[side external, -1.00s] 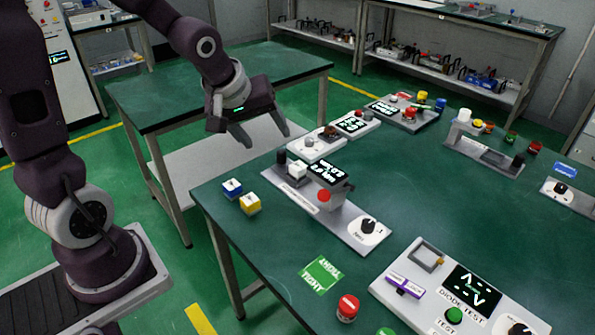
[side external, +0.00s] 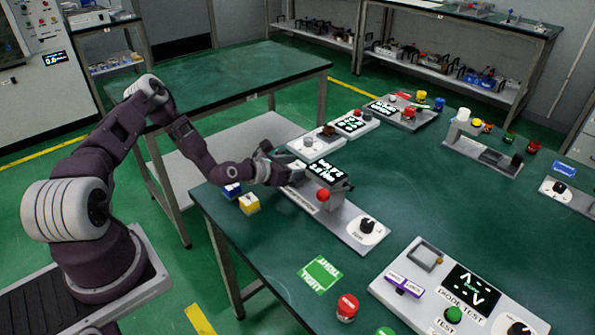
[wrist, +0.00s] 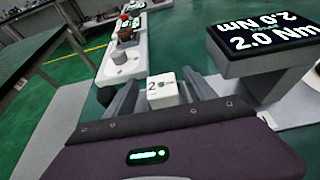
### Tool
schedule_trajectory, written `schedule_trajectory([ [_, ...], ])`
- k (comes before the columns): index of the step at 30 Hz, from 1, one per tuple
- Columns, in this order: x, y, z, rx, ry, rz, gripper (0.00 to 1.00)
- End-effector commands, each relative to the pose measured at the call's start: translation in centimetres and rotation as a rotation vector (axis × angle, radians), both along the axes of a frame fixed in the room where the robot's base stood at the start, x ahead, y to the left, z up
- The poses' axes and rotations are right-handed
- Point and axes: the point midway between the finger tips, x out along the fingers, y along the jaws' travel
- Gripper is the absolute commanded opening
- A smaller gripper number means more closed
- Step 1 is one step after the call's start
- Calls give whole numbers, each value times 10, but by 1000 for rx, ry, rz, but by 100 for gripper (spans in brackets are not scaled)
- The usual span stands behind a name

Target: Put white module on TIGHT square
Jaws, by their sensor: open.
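The white module (wrist: 162,92) is a small white block marked 2 in the wrist view. It sits at the left end of the grey torque device (side external: 352,232); in the side view it is mostly hidden by my gripper (side external: 277,168). My gripper is open, low over that end of the device. In the wrist view its fingers stand on either side of the module; whether they touch it is not clear. The green TIGHT square (side external: 320,274) lies bare on the table near its front edge.
The device's raised display (wrist: 262,38) reads 2.0 Nm and stands right beside my gripper. A blue module (side external: 232,189), partly covered by my arm, and a yellow module (side external: 249,204) lie at the table's left edge. A red button (side external: 347,307) stands right of the square.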

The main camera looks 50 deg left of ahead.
Motion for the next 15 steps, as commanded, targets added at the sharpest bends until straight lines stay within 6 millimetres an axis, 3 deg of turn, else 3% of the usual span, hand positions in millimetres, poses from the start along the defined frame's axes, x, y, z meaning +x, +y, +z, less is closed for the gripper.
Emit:
schedule_trajectory([
  [5,26,-2,-10,3,1,-1,64],
  [12,28,-2,-12,2,3,-1,64],
  [15,28,-2,-12,2,3,-1,44],
])
